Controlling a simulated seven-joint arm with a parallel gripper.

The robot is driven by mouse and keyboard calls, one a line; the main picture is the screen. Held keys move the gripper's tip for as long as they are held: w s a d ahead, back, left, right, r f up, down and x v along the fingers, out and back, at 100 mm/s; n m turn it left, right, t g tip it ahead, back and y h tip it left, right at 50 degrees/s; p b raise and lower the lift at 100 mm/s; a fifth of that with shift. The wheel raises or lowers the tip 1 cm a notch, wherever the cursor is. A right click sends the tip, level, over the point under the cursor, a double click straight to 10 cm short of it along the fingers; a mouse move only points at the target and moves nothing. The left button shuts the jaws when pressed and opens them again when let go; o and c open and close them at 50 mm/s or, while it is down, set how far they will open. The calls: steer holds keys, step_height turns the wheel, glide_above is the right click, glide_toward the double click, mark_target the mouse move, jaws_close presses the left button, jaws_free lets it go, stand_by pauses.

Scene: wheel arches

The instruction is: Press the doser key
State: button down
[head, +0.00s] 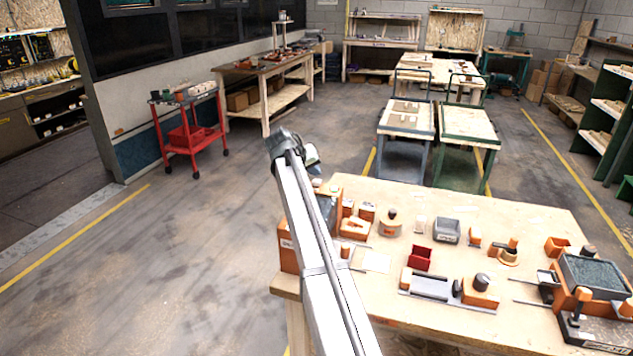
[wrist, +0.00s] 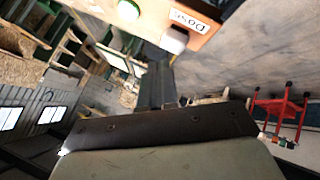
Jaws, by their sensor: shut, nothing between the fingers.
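In the wrist view an orange housing (wrist: 150,18) carries a white label (wrist: 189,20) reading "Dose", seen upside down. A pale, block-shaped key (wrist: 174,40) sits at the housing's edge beside the label, and a round green button (wrist: 128,10) is further left. My gripper (wrist: 165,122) fills the bottom of the wrist view, shut and empty. The key appears beyond it, with a visible gap in the picture; the true distance is hard to judge. In the head view my arm hides most of my gripper, and an orange box (head: 289,252) stands partly behind the arm at the table's left end.
The wooden table (head: 385,292) holds a red bin (head: 420,258), a grey bin (head: 447,231), several orange fixtures and a grey-filled tray (head: 592,272) at the right. A red cart (head: 185,133) stands on the floor to the left. The floor left of the table is open.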

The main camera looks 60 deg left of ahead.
mark_target(315, 182)
steer(key=shift+f, duration=0.1)
stand_by(0.3)
steer(key=shift+f, duration=0.35)
steer(key=shift+f, duration=0.45)
stand_by(1.1)
steer(key=shift+r, duration=0.9)
steer(key=shift+r, duration=2.5)
steer(key=shift+w, duration=0.1)
